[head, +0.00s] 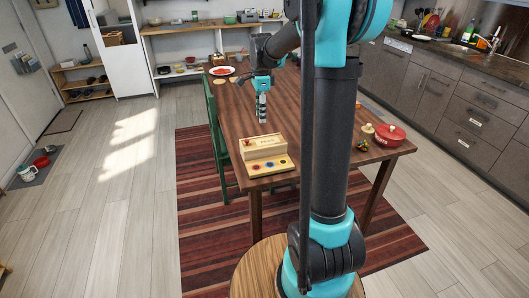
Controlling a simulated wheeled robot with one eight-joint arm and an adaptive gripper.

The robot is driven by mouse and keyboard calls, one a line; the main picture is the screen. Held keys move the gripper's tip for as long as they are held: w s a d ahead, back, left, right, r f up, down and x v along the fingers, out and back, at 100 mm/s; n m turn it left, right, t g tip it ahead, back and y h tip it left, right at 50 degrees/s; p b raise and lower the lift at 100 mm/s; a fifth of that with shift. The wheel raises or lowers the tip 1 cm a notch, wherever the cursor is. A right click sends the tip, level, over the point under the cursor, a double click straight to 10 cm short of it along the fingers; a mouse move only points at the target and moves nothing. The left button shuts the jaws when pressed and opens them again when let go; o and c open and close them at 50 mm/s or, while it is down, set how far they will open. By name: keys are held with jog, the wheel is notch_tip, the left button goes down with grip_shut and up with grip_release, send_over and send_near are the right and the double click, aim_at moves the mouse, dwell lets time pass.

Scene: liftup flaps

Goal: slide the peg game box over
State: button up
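The peg game box (259,147) is a light wooden box on the near left part of the dining table (315,110). Its low front ledge carries red, blue and dark round spots, and a small red mark shows on its upright face. My gripper (262,119) points straight down over the table, just behind the box in the picture, and looks apart from it. The gripper is small and narrow here, and I cannot tell whether its fingers are open or shut.
My arm's upright links hide part of the table's middle. A red lidded pot (390,136) stands at the right edge near small items. A plate of red food (222,71) lies at the far end. A green chair (216,130) stands against the left side.

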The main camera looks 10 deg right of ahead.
aim_at(266, 159)
jog(key=s+n, duration=0.1)
jog(key=n, duration=0.1)
jog(key=s+f+n, duration=0.1)
jog(key=n, duration=0.1)
jog(key=s+n, duration=0.2)
jog(key=n, duration=0.1)
jog(key=shift+d+f, duration=0.25)
jog(key=shift+f, duration=0.05)
grip_shut()
jog(key=s+f+n, duration=0.3)
jog(key=s+n, duration=0.3)
jog(key=n, duration=0.5)
jog(key=f, duration=0.9)
jog(key=shift+w+d+f, duration=0.25)
jog(key=shift+d, duration=0.05)
jog(key=w, duration=0.3)
jog(key=shift+w, duration=0.5)
jog(key=shift+a, duration=0.1)
jog(key=w, duration=2.4)
jog(key=shift+a, duration=0.35)
